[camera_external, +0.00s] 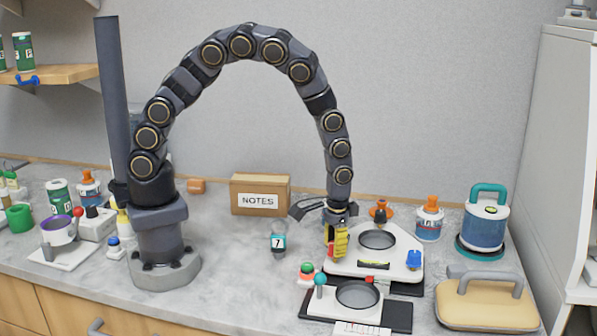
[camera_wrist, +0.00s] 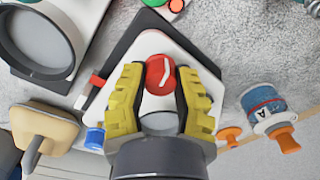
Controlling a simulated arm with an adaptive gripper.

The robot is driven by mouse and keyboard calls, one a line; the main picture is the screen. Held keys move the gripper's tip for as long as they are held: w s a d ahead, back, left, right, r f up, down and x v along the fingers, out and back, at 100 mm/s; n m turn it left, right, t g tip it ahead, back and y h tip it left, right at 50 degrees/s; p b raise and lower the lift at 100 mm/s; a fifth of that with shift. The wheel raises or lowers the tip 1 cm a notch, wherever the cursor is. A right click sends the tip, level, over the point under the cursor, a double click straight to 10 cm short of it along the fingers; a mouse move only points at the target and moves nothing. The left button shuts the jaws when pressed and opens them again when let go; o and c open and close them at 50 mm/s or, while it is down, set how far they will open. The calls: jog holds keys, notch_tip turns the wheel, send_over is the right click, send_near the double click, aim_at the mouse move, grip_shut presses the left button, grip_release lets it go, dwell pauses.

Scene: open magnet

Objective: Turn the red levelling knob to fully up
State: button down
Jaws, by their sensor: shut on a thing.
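The red levelling knob (camera_wrist: 160,74) is round with a white pointer mark on its top. It shows in the wrist view at the near end of a white levelling plate (camera_wrist: 140,52). My gripper (camera_wrist: 158,85) points down with its yellow fingers on either side of the knob, shut on it. In the external view my gripper (camera_external: 338,243) is at the left corner of the white plate (camera_external: 345,266), and its fingers hide the red knob there. The plate also carries a blue knob (camera_external: 413,259), an orange knob (camera_external: 380,211), a round dish and a bubble level (camera_external: 373,265).
A second stand with a round dish (camera_external: 358,295) is in front, with a teal ball (camera_external: 320,280) beside it. A labelled bottle (camera_external: 429,220), a teal-handled canister (camera_external: 485,225) and a tan handled block (camera_external: 485,303) stand right. A NOTES box (camera_external: 260,194) is behind.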

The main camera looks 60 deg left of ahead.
jog(key=n, duration=0.4)
jog(key=shift+w+d+n, duration=0.15)
jog(key=shift+n, duration=0.15)
jog(key=n, duration=0.9)
jog(key=shift+w+r+n, duration=0.1)
jog(key=shift+w+n, duration=0.05)
jog(key=shift+n, duration=0.25)
jog(key=shift+w+d+n, duration=0.1)
jog(key=shift+n, duration=1.9)
jog(key=shift+n+h, duration=0.3)
jog(key=c, duration=0.8)
grip_release()
jog(key=shift+o, duration=0.5)
jog(key=shift+s, duration=0.2)
